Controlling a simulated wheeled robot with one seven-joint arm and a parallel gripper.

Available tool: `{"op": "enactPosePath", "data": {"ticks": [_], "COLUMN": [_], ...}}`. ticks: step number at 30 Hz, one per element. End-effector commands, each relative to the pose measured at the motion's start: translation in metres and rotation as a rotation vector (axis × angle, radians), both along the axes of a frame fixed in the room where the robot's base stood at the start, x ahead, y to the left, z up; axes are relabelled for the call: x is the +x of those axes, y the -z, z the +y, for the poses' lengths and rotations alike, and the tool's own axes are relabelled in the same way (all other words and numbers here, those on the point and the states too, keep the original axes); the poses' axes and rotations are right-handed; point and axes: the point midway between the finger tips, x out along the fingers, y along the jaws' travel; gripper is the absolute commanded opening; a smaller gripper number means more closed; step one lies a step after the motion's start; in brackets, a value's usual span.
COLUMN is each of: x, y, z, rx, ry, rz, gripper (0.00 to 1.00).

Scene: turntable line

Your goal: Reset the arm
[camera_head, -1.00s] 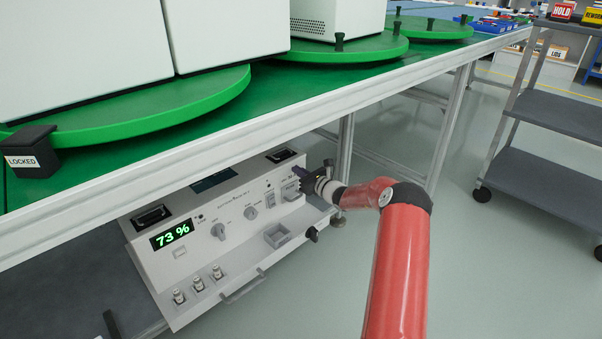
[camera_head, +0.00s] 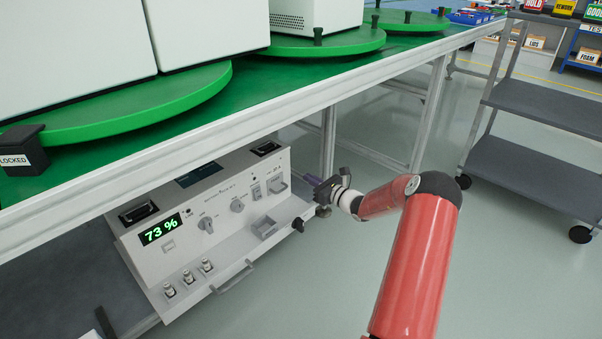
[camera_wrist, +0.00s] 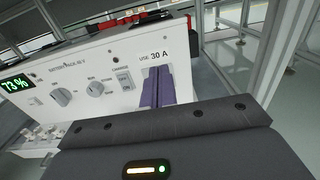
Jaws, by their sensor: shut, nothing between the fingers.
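My arm is red and reaches from the bottom right of the head view to the battery unit under the bench. My gripper (camera_head: 304,178) has purple fingers and is just right of the unit's front panel, apart from it. In the wrist view the purple fingers (camera_wrist: 158,88) are together, with nothing seen between them. They point at the panel and cover part of the area below the "USE 30 A" label (camera_wrist: 153,56). The white battery unit (camera_head: 190,240) shows a green "73 %" display (camera_head: 160,231), knobs and a switch.
The bench's metal edge (camera_head: 200,138) and leg (camera_head: 328,150) are close to the gripper. Green turntables (camera_head: 140,108) with white housings stand on the bench. A grey shelf cart (camera_head: 530,165) stands at the right. Open floor lies between bench and cart.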

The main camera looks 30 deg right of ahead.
Motion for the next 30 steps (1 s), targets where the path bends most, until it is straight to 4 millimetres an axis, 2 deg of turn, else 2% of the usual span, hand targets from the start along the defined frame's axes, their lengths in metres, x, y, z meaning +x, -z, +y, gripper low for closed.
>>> {"op": "enactPosePath", "data": {"ticks": [7,11,14,16,18,20,24,27,30], "x": [-0.007,-0.007,-0.012,-0.021,-0.037,-0.054,-0.102,-0.141,-0.182], "y": [0.000,-0.014,-0.039,-0.060,-0.079,-0.093,-0.121,-0.138,-0.153], "z": [-0.002,0.019,0.061,0.100,0.139,0.170,0.226,0.255,0.275], "rx": [-0.002,-0.065,-0.200,-0.335,-0.481,-0.607,-0.893,-1.094,-1.292], "ry": [-0.002,-0.061,-0.184,-0.302,-0.427,-0.530,-0.749,-0.892,-1.019], "rz": [0.000,-0.003,-0.007,-0.014,-0.024,-0.035,-0.070,-0.101,-0.137], "gripper": [0.00,0.00,0.00,0.00,0.00,0.00,0.00,0.00,0.00]}}
